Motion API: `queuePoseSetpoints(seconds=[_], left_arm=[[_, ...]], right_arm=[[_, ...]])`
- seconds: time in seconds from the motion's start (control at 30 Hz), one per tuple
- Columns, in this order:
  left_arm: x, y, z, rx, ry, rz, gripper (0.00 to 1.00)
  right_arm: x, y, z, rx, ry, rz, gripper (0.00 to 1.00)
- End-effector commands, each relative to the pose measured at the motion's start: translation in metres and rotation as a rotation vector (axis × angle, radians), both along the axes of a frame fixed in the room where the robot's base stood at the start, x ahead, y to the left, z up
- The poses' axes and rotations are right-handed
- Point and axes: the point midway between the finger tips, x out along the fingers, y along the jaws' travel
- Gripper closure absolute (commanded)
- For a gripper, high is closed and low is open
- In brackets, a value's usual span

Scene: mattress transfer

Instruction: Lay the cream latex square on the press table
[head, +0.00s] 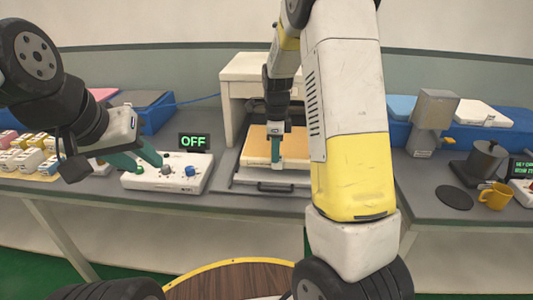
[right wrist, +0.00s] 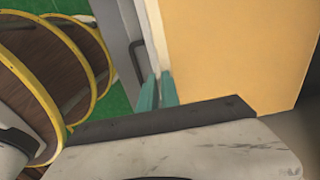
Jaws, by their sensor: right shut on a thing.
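A square slab (head: 258,143) with a tan-yellow top and a pale front edge lies flat on the press table (head: 236,178), under the white press frame (head: 243,68). It looks to be the cream latex square, and it also fills much of the right wrist view (right wrist: 235,50). My right gripper (head: 275,160) is shut on its front edge; its teal fingers (right wrist: 158,92) show at the pale edge. My right arm hides the slab's right side. My left gripper (head: 138,156) is open and empty over the control box (head: 207,162), its fingers near the green button and grey knob.
A sign (head: 194,142) reads OFF behind the control box. A black handle (head: 275,187) is on the press table's front. To the right are a white slab on blue (head: 482,113), a dispenser (head: 432,110), a pot (head: 486,157) and a yellow mug (head: 496,196). Small labelled blocks (head: 28,155) stand left.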

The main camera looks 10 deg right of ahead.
Motion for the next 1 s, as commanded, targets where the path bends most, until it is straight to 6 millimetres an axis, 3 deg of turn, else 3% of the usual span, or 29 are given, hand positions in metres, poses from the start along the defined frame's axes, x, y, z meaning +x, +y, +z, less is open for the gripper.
queuePoseSetpoints(seconds=[0.3, 0.67, 0.7, 0.8, 1.0], left_arm=[[0.000, 0.000, 0.000, 0.000, 0.000, 0.000, 0.64], [0.000, 0.000, 0.000, 0.000, 0.000, 0.000, 0.64], [0.000, 0.000, 0.000, 0.000, 0.000, 0.000, 0.64], [0.000, 0.000, 0.000, 0.000, 0.000, 0.000, 0.64], [0.000, 0.000, 0.000, 0.000, 0.000, 0.000, 0.64]], right_arm=[[-0.001, 0.000, -0.037, 0.000, 0.002, 0.000, 1.00], [0.000, 0.000, -0.041, 0.000, -0.001, 0.001, 1.00], [0.000, 0.000, -0.041, 0.000, 0.000, 0.001, 0.87], [0.000, 0.000, -0.041, 0.000, 0.000, 0.001, 0.71], [0.000, 0.000, -0.040, 0.000, 0.000, 0.001, 0.71]])
